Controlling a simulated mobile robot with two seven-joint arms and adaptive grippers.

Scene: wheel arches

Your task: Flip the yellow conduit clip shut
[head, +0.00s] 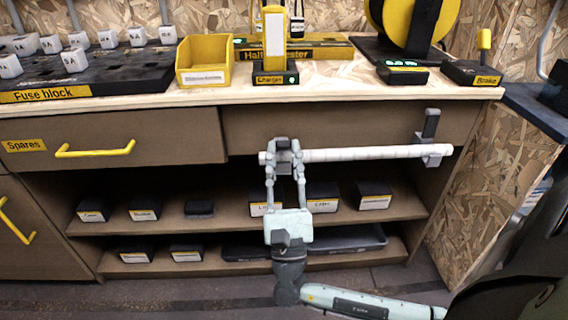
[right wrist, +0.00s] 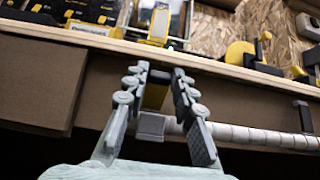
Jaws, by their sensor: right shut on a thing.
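A white conduit (head: 360,153) runs level along the bench front, below the top edge; it also shows in the right wrist view (right wrist: 255,137). My right gripper (head: 284,150) is at the conduit's left end, with its fingers pointing up toward the bench. In the right wrist view the gripper (right wrist: 159,78) has the yellow conduit clip (right wrist: 154,96) between its fingers and is shut on it. A grey block (right wrist: 150,127) sits just below the yellow part, by the conduit's end. In the head view the fingers mostly hide this clip. My left gripper is not in view.
A grey clip (head: 431,125) with an upright flap is at the conduit's right end. The bench top (head: 350,92) overhangs above. A drawer with a yellow handle (head: 95,150) is at the left. Shelves below hold several dark labelled boxes (head: 375,195).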

